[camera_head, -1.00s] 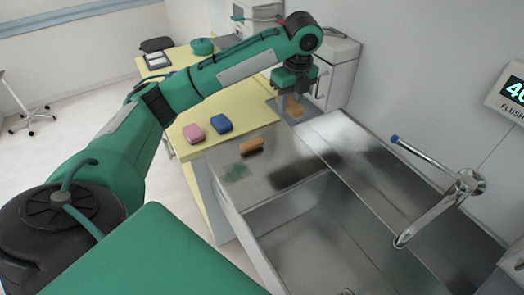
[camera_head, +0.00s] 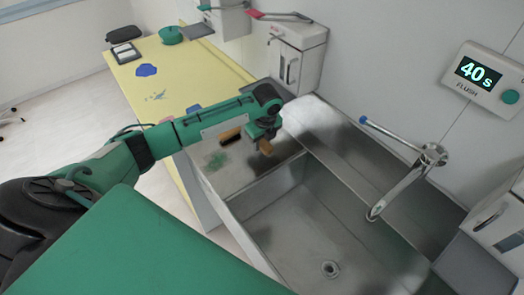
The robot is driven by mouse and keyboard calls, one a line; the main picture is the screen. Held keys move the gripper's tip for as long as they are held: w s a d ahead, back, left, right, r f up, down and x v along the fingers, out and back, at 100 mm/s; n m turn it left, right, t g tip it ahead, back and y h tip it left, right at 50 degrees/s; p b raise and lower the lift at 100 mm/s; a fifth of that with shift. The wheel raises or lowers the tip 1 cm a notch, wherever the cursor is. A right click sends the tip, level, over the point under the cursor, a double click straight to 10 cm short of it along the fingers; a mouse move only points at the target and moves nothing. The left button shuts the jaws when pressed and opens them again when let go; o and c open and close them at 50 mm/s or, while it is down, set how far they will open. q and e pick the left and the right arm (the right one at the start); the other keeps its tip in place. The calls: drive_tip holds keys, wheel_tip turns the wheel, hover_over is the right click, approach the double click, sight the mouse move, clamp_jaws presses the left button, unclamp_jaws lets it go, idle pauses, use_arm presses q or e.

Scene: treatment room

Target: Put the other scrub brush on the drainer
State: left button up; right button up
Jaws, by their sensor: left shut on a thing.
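My left gripper (camera_head: 264,134) is shut on a scrub brush (camera_head: 265,147) with a tan-brown body. It holds this brush above the right part of the metal drainer (camera_head: 205,178), near the sink's corner. I cannot tell whether the brush touches the metal. Another brown scrub brush (camera_head: 230,136) lies on the drainer just left of the gripper, partly hidden by my left arm. My right gripper is out of view.
The sink basin (camera_head: 300,235) lies right of and nearer than the drainer, with a tap (camera_head: 405,182) on its right. A yellow counter (camera_head: 190,75) extends behind, with a blue patch (camera_head: 146,70) and partly hidden blue sponge (camera_head: 193,108). A flush panel (camera_head: 487,75) is on the wall.

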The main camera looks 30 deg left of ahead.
sight(261, 160)
use_arm(q)
wheel_tip(261, 160, down, 3)
wheel_tip(261, 160, down, 3)
drive_tip(key=shift+f+p, duration=0.2)
drive_tip(key=shift+p, duration=0.6)
drive_tip(key=shift+f, duration=0.35)
drive_tip(key=shift+f, duration=0.1)
drive_tip(key=o, duration=1)
drive_tip(key=shift+c, duration=0.2)
